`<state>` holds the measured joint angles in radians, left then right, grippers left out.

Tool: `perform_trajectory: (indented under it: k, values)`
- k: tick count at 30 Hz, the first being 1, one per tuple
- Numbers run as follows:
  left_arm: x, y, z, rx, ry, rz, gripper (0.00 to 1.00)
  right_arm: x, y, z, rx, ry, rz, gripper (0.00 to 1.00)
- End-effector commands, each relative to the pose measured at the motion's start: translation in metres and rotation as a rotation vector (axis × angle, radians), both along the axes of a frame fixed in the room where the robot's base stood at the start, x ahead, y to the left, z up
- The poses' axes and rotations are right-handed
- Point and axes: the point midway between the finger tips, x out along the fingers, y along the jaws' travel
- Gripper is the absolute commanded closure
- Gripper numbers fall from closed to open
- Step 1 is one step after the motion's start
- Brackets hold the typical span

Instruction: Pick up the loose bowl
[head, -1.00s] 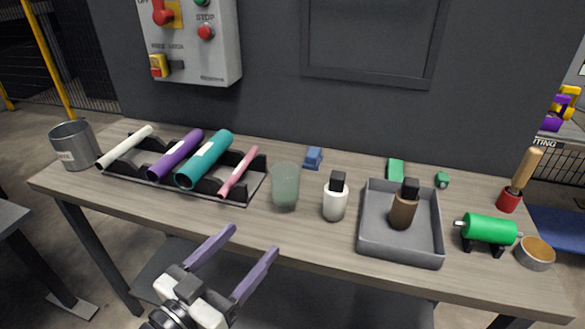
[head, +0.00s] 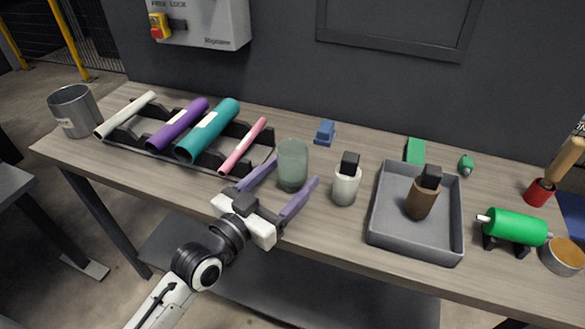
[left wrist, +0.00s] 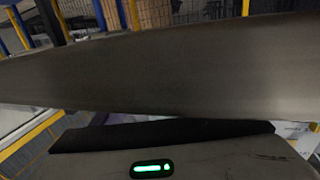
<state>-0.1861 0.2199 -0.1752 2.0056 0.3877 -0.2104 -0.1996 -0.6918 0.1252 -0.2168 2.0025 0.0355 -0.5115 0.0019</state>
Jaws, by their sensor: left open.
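A small round bowl (head: 562,257), grey outside and tan inside, stands at the right end of the wooden table. It is the only bowl-like thing I make out. My left gripper (head: 296,171) is open at the table's front edge, far to the left of the bowl. Its two purple fingers point at a translucent green cup (head: 292,166), which shows between the fingertips. I cannot tell whether they touch it. The left wrist view shows mostly a blurred dark surface, with no bowl in it. My right gripper is out of view.
A rack of coloured tubes (head: 207,128) and a metal bucket (head: 75,112) stand left. A white bottle (head: 345,187), a grey tray (head: 385,232) holding a brown bottle (head: 421,200), and a green roller (head: 514,227) stand right of the cup. A grey wall is behind.

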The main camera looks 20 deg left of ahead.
Motion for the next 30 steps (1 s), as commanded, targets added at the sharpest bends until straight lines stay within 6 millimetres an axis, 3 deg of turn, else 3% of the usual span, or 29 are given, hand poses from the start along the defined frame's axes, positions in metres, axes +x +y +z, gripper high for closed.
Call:
perform_trajectory:
  k: [4, 11, 20, 26, 30]
  values:
    - [0.015, -0.005, 0.001, -0.001, -0.001, 0.0, 0.31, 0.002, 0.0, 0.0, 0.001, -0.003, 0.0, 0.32]
    - [0.016, -0.005, 0.0, 0.0, 0.001, 0.0, 0.31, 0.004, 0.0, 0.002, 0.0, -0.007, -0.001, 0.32]
    - [0.016, -0.005, 0.0, 0.0, 0.0, 0.0, 0.77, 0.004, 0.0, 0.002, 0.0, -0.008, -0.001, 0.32]
    - [0.016, -0.005, 0.001, 0.0, -0.001, 0.0, 0.77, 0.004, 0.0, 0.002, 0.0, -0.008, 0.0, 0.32]
    - [0.016, -0.005, 0.014, -0.001, -0.005, 0.0, 0.77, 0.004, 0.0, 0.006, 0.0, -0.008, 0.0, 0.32]
